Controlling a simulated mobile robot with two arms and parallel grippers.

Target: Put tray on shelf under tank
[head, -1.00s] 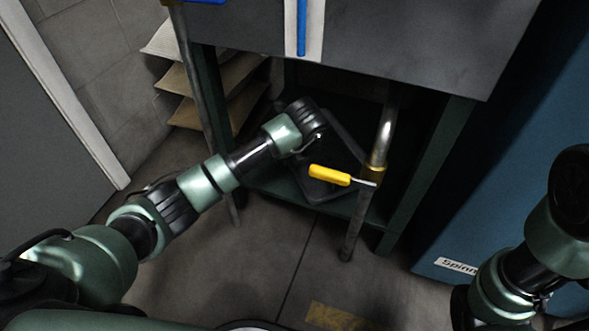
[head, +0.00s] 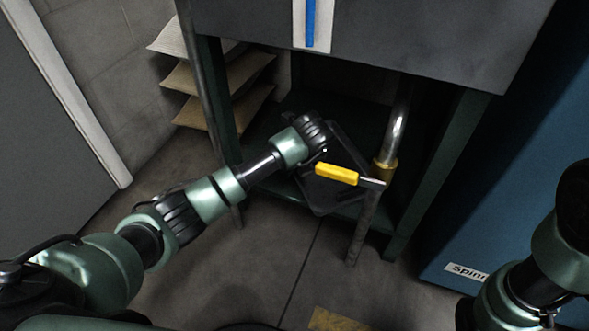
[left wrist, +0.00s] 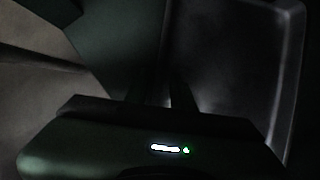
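The dark tray (head: 325,193) is in the head view under the grey tank (head: 420,45), tilted over the dark green lower shelf (head: 262,188). I cannot tell whether it touches the shelf. My left gripper (left wrist: 167,92) is at the tray's left edge, with one finger on each side of its wall in the left wrist view, where the tray (left wrist: 232,70) fills the right side. It appears shut on that edge. In the head view its fingertips are hidden behind the wrist. My right arm shows at the right edge, but its gripper is out of view.
A pipe with a yellow-handled valve (head: 337,174) stands in front of the shelf opening, close to the tray. Another pipe (head: 205,90) is at the left. Stacked papery sheets (head: 195,80) are behind it. A blue cabinet (head: 500,180) stands at the right.

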